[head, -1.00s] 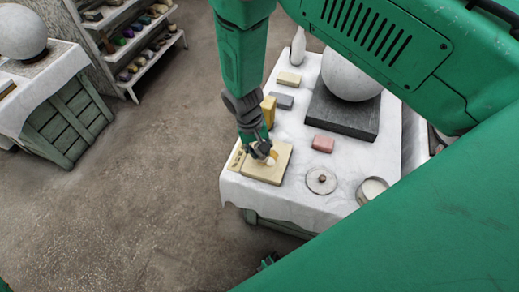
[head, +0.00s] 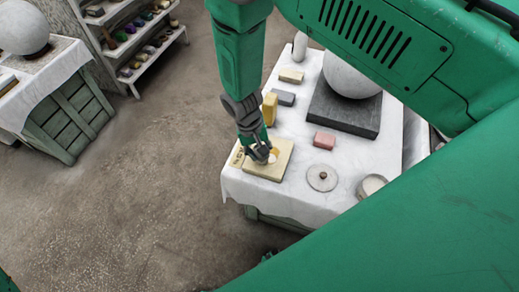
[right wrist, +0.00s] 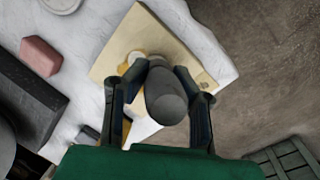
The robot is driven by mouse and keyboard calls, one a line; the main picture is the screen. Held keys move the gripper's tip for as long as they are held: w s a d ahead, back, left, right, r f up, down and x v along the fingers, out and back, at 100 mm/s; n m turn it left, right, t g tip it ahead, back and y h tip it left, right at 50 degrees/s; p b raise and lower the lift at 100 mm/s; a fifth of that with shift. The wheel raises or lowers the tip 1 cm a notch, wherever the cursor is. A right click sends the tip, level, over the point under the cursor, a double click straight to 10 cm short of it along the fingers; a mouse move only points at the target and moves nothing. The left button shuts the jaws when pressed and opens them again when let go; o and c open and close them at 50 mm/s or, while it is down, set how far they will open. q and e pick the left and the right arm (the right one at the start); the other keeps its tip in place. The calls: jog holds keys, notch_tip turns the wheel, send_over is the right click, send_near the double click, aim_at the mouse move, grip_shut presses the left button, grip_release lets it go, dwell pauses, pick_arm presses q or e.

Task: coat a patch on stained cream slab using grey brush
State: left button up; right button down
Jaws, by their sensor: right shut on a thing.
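The cream slab (head: 279,169) lies flat at the near left corner of the cloth-covered table, with a yellow-orange stain (head: 273,152) on it. It also shows in the right wrist view (right wrist: 165,32), where the stain (right wrist: 124,69) lies partly behind my fingers. My right gripper (head: 259,154) points down over the slab, shut on the grey brush (right wrist: 166,97), whose rounded grey handle end faces the wrist camera. A pale spot (right wrist: 137,57) shows beyond the fingers; I cannot tell whether it is bristles or coating. Bristle contact is hidden. My left gripper is not in view.
A yellow block (head: 269,108) stands close behind the gripper. A pink block (head: 324,140), a round lid (head: 321,178) and a bowl (head: 372,185) lie to the right. A large sphere (head: 352,75) sits on a dark plinth (head: 345,115). The floor at left is clear.

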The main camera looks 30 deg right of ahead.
jog(key=shift+w+d, duration=0.1)
jog(key=shift+w+d+b, duration=0.3)
jog(key=shift+w+d, duration=0.6)
jog(key=shift+d, duration=0.15)
jog(key=shift+s+a+r+p, duration=0.15)
jog(key=shift+s+a+p, duration=0.25)
jog(key=shift+s+a, duration=0.6)
jog(key=shift+a, duration=0.15)
jog(key=shift+d, duration=0.1)
jog(key=shift+w+d, duration=1)
jog(key=shift+d, duration=0.1)
